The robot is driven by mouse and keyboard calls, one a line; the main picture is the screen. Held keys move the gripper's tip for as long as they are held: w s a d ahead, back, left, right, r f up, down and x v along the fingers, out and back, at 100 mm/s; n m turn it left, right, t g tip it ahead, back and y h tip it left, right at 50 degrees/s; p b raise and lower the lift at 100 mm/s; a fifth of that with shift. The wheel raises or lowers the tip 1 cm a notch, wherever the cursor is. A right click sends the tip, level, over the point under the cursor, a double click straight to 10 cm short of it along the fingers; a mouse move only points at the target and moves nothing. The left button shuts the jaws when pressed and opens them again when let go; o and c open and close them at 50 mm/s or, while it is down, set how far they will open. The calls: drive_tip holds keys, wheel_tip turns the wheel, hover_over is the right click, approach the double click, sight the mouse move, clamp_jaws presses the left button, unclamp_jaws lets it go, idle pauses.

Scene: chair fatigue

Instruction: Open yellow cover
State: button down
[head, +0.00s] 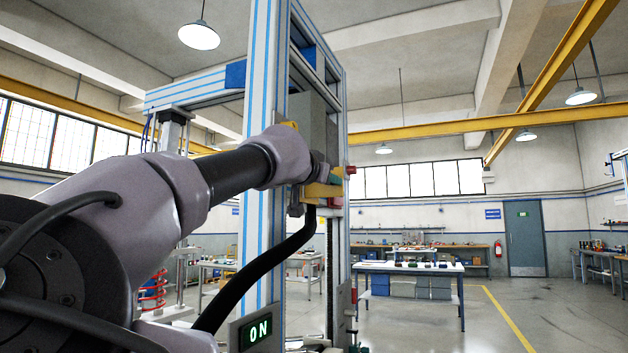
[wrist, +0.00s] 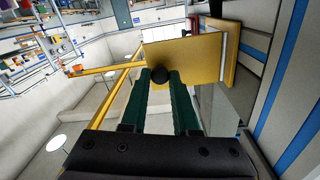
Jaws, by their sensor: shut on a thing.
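The yellow cover (wrist: 205,60) is a flat plate with a round black knob (wrist: 159,75) near its lower left corner in the wrist view. My gripper (wrist: 160,80) has two green fingers, shut on the black knob, with the fingertips close to the plate. The cover's right edge borders a yellow housing (wrist: 246,72) fixed to the blue-striped frame. How far the cover stands open is hard to tell. In the head view, the yellow cover (head: 322,190) shows small beside the frame post, and my arm hides most of my gripper.
A tall white post (head: 262,210) with blue stripes stands close beside my arm. A worktable (head: 408,267) stands farther back, with open floor to the right.

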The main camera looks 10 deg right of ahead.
drive_tip(key=c, duration=0.7)
unclamp_jaws()
drive_tip(key=shift+o, duration=0.2)
drive_tip(key=v, duration=1)
drive_tip(key=shift+s+a, duration=0.3)
drive_tip(key=shift+r, duration=0.1)
